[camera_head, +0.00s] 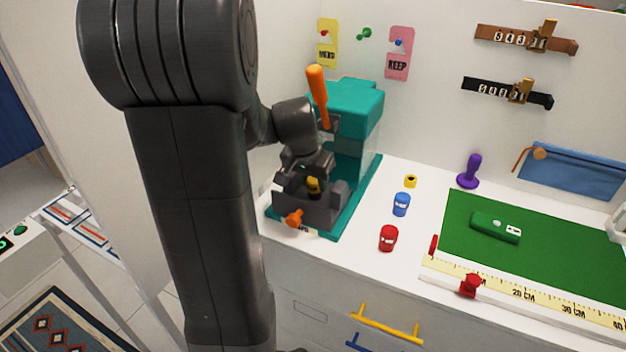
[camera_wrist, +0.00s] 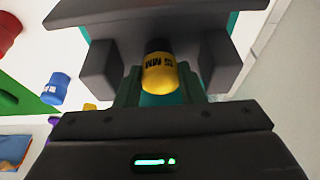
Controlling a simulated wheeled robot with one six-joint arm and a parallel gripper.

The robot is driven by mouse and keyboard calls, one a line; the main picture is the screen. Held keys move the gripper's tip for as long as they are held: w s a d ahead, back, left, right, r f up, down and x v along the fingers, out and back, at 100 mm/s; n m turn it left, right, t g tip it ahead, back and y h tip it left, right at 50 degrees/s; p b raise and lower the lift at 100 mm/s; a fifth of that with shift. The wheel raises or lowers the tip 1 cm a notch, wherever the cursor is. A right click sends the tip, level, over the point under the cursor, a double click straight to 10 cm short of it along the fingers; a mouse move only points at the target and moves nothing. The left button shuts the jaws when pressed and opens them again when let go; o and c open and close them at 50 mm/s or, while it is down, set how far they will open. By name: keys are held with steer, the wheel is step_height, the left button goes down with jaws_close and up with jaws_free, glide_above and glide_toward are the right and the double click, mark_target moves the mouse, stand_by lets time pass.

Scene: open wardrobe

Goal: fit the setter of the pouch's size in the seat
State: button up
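A yellow setter (camera_head: 314,187) with a black end stands at the seat of the teal press (camera_head: 357,103). In the wrist view the setter (camera_wrist: 160,76) reads "15 MM", upside down. My gripper (camera_head: 311,178) is low over the seat, right at the setter. Grey blocks stand either side of it with gaps; whether fingers touch it is unclear. The grey seat block (camera_head: 322,217) is partly hidden by my gripper. A red setter (camera_head: 388,238), a blue setter (camera_head: 401,204) and a small yellow piece (camera_head: 410,181) stand on the counter. A blue pouch (camera_head: 575,172) lies at the back right.
The press has a raised orange lever (camera_head: 318,96) and an orange knob (camera_head: 294,218). A green mat (camera_head: 560,240) with a green item (camera_head: 495,228) and a ruler (camera_head: 540,297) lies right. A purple stamp-like object (camera_head: 470,172) stands behind.

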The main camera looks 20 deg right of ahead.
steer(key=o, duration=0.5)
steer(key=p+v, duration=0.1)
steer(key=v, duration=1.2)
steer(key=shift+s+a+r, duration=0.1)
steer(key=shift+a+r, duration=0.05)
steer(key=shift+r, duration=0.25)
steer(key=b+x, duration=0.1)
steer(key=x, duration=1.3)
steer(key=shift+r+p, duration=0.3)
